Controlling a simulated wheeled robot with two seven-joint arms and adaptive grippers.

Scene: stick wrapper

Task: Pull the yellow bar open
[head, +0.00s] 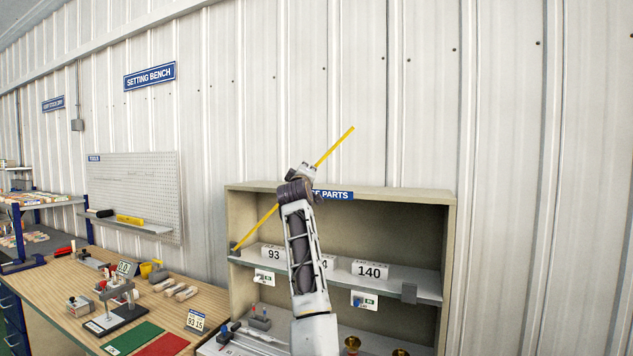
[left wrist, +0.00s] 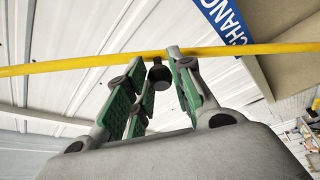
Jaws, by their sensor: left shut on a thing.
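The yellow bar (head: 335,145) is a long thin rod in front of the shelf cabinet. It slants from a dark bracket (head: 235,248) on the cabinet's left side up to the right, past the cabinet top. My left gripper (head: 303,171) covers its middle part in the head view. In the left wrist view the bar (left wrist: 80,63) runs across the frame at the fingertips. The left gripper (left wrist: 160,58) is shut on the bar, with green pads on its fingers. My right gripper is not in view.
The cabinet (head: 440,225) holds number boxes 93 and 140 (head: 370,270) on its shelf. A grey bracket (head: 409,292) sits at the shelf's right end. A wooden bench (head: 205,300) with fixtures and mats stands left.

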